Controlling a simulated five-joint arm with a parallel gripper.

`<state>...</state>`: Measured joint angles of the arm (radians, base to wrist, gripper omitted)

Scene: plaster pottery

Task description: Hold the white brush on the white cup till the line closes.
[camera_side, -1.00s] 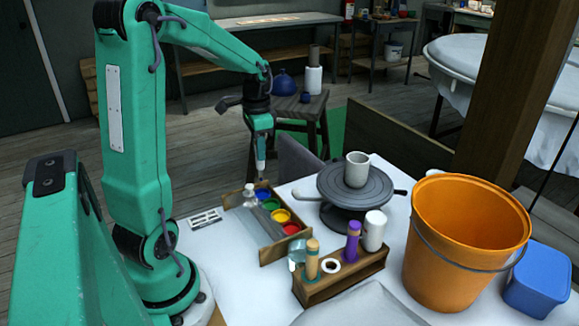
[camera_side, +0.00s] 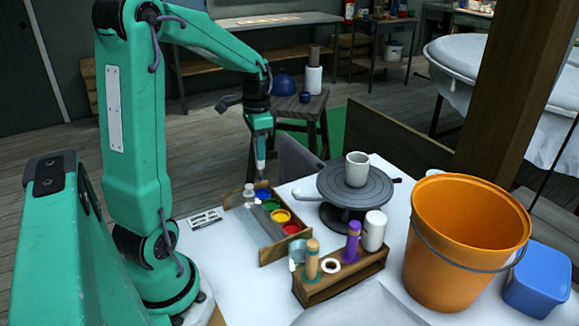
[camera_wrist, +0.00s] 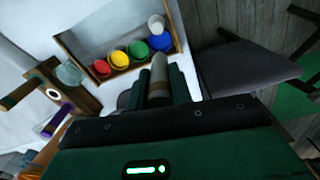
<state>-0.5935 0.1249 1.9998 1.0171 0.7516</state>
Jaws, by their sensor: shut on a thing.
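The white cup (camera_side: 357,169) stands upright on the round grey wheel (camera_side: 327,193) at the right of the white table. I cannot make out a line on it. My gripper (camera_side: 259,152) points down above the far end of the paint tray, left of the cup and well apart from it. It is shut on the white brush (camera_side: 260,167), whose tip points down near the blue paint. In the wrist view the pale brush (camera_wrist: 158,72) stands between the fingers. The cup is not clearly seen there.
A wooden rack (camera_side: 342,279) with several tools stands in front of the wheel. An orange bucket (camera_side: 465,240) and a blue box (camera_side: 540,279) are at the right.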

